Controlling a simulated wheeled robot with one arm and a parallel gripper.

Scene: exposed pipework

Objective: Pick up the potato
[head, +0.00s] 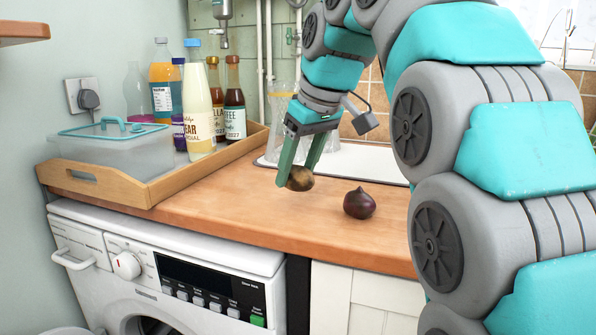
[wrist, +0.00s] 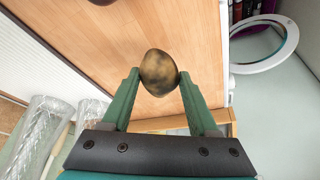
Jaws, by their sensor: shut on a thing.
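The potato (head: 300,178) is brown and rounded with dark patches. My gripper (head: 296,172) is shut on it, with one green finger on each side. In the wrist view the potato (wrist: 159,73) sits between the two fingertips of my gripper (wrist: 158,80), over the wooden counter. In the head view it appears at or just above the worktop; I cannot tell whether it touches the surface.
A dark purple onion (head: 359,203) lies on the wooden counter (head: 250,213) to the right of the potato. A wooden tray (head: 110,187) with a lidded plastic box (head: 115,150) and several bottles stands at left. Glasses (head: 283,110) stand behind my gripper.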

